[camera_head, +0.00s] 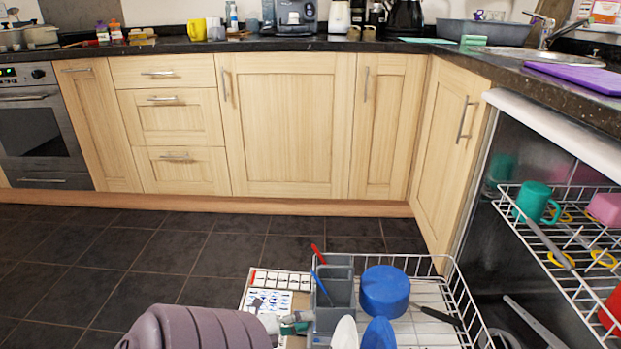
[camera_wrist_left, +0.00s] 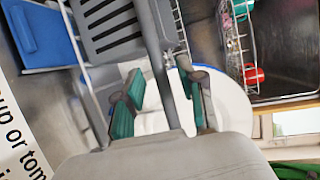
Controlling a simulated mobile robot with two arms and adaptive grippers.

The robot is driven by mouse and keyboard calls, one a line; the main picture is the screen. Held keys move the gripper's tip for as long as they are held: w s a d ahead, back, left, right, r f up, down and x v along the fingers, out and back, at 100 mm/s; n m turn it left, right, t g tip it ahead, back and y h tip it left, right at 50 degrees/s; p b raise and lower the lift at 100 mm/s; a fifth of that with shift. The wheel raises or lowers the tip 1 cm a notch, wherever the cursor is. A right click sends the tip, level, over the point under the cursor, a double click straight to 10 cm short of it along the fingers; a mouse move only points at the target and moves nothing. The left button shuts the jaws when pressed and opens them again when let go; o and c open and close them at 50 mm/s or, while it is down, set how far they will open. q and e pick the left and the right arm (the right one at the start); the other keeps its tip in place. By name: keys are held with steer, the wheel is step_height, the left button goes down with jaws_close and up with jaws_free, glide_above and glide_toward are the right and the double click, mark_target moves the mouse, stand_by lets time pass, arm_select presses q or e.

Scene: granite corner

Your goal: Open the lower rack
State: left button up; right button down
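The lower rack (camera_head: 465,305) is a white wire rack that stands pulled out of the dishwasher, over the floor. It holds a grey cutlery basket (camera_head: 335,290), a blue pot (camera_head: 385,291) and plates. My left gripper (camera_head: 292,325) is at the left side of the basket, partly cut off by the bottom edge. In the left wrist view its teal-padded fingers (camera_wrist_left: 160,92) stand apart, with a grey bar passing between them and a white plate (camera_wrist_left: 235,105) behind. Contact with the bar or rack is not clear. My right gripper is in neither view.
The upper rack (camera_head: 560,235) holds a green mug (camera_head: 537,202) and other dishes. A corner cabinet door (camera_head: 450,150) stands close to the lower rack. A printed sheet (camera_head: 272,290) shows beside the basket. The tiled floor (camera_head: 120,250) at left is clear.

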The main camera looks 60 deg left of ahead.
arm_select(q)
steer(key=v, duration=0.9)
steer(key=shift+s, duration=0.35)
